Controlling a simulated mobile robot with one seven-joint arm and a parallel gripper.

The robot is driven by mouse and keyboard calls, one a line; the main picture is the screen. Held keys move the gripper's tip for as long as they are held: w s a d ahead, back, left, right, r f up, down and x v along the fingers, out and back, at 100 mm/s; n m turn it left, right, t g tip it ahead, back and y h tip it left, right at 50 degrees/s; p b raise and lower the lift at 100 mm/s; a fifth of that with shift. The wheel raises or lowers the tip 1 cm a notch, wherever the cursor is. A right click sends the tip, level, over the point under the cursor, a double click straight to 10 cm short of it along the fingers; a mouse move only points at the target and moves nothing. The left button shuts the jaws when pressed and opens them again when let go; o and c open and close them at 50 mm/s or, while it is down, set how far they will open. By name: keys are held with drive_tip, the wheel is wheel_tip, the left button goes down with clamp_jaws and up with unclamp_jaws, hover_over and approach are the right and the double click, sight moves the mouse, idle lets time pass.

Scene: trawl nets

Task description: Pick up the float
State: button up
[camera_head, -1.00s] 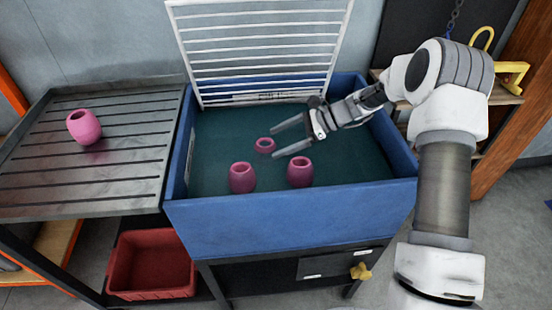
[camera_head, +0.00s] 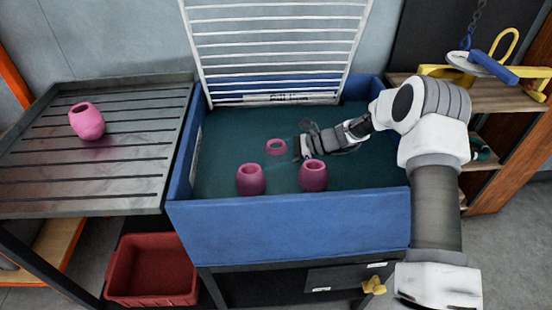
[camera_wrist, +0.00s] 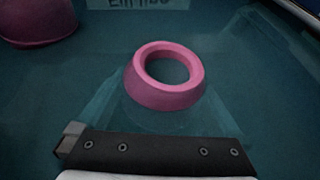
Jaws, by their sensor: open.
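A pink, hollow, barrel-shaped float (camera_head: 276,147) sits low in the dark green water of the blue tank (camera_head: 290,228); only its upper ring shows in the head view. In the wrist view the float (camera_wrist: 165,82) is upright, with its round opening facing up, just ahead of my gripper's dark crossbar. My gripper (camera_head: 298,146) is open and dipped into the water at the float's right. Its fingers show faintly underwater on either side of the float in the wrist view. Whether they touch it I cannot tell.
Two more pink floats (camera_head: 250,179) (camera_head: 313,175) stand near the tank's front wall. Another pink float (camera_head: 87,121) lies on the slatted metal table (camera_head: 130,150) at left. A white rack (camera_head: 275,50) rises behind the tank. A red bin (camera_head: 150,272) is below the table.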

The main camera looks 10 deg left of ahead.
drive_tip(key=shift+a+f, duration=0.15)
drive_tip(key=shift+a, duration=0.1)
drive_tip(key=c, duration=1.2)
drive_tip(key=shift+c, duration=0.2)
